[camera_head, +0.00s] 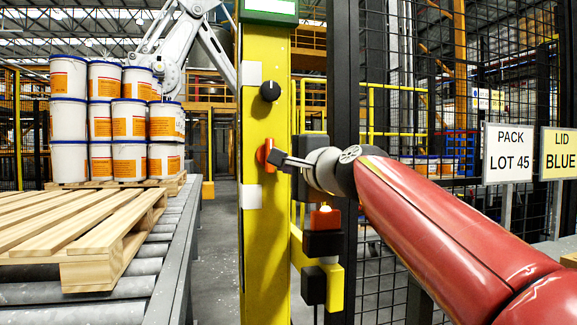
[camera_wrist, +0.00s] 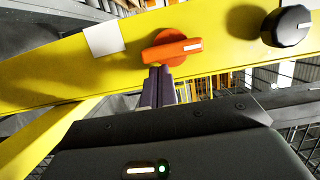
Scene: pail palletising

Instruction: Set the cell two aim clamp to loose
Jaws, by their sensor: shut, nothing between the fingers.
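An orange rotary knob (camera_head: 265,155) sits on the yellow post, which I take for the aim clamp. In the wrist view the orange knob (camera_wrist: 172,47) has a white mark on its handle, which points toward the black knob. My gripper (camera_head: 286,160) is shut and empty, right at the orange knob in the head view. In the wrist view my gripper's fingertips (camera_wrist: 159,74) are at the orange knob's lower edge, and I cannot tell if they touch it. A black knob (camera_head: 270,91) with a white mark is higher on the post; it also shows in the wrist view (camera_wrist: 287,26).
The yellow post (camera_head: 263,270) carries blank-looking white plates (camera_head: 252,196). Mesh fence (camera_head: 395,120) stands behind. A wooden pallet (camera_head: 88,270) lies on rollers at left, with stacked white pails (camera_head: 69,120) beyond.

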